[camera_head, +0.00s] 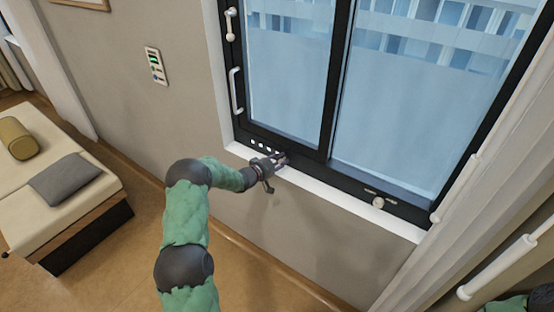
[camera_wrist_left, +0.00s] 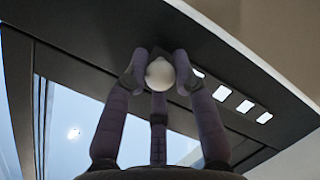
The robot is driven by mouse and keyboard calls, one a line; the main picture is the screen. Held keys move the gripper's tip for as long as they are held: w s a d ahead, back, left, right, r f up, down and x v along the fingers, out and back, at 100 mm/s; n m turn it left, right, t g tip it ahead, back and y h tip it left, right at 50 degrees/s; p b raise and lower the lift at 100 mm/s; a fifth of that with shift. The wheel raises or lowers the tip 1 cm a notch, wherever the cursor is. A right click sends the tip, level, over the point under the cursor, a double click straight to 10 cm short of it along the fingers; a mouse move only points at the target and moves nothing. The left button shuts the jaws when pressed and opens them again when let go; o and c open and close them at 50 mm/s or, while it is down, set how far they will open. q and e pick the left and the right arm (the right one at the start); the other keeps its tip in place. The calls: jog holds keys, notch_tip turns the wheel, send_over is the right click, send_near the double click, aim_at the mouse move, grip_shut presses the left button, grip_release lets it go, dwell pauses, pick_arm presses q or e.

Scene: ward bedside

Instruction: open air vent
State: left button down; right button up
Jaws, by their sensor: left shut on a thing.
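The window's black lower frame (camera_head: 345,183) carries the air vent, with a row of several bright square openings (camera_head: 265,146) to the left of my left gripper (camera_head: 282,160). In the left wrist view, the openings (camera_wrist_left: 232,98) lie to the right of a round white knob (camera_wrist_left: 159,74). My left gripper's fingers (camera_wrist_left: 158,82) are closed around this knob. In the head view my gripper hides the knob. A second pale knob (camera_head: 378,203) sits further right on the lower frame.
A white sill (camera_head: 320,190) runs below the window. White handles (camera_head: 236,92) are on the left frame. A wall panel (camera_head: 156,66) hangs left. A bench (camera_head: 65,165) with cushions stands at far left, and a curtain (camera_head: 480,150) hangs right.

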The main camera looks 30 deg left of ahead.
pick_arm(q)
jog(key=shift+s+d+f, duration=0.25)
jog(key=shift+d+f, duration=0.25)
jog(key=shift+f, duration=0.3)
jog(key=c, duration=1.1)
grip_release()
jog(key=shift+d, duration=0.1)
jog(key=shift+o, duration=0.2)
jog(key=shift+r, duration=0.2)
jog(key=shift+w+r, duration=0.1)
jog(key=shift+r, duration=0.1)
jog(key=shift+a, duration=0.2)
jog(key=shift+s+a+r, duration=0.1)
jog(key=shift+s, duration=0.15)
jog(key=v, duration=1.1)
jog(key=shift+s, duration=0.25)
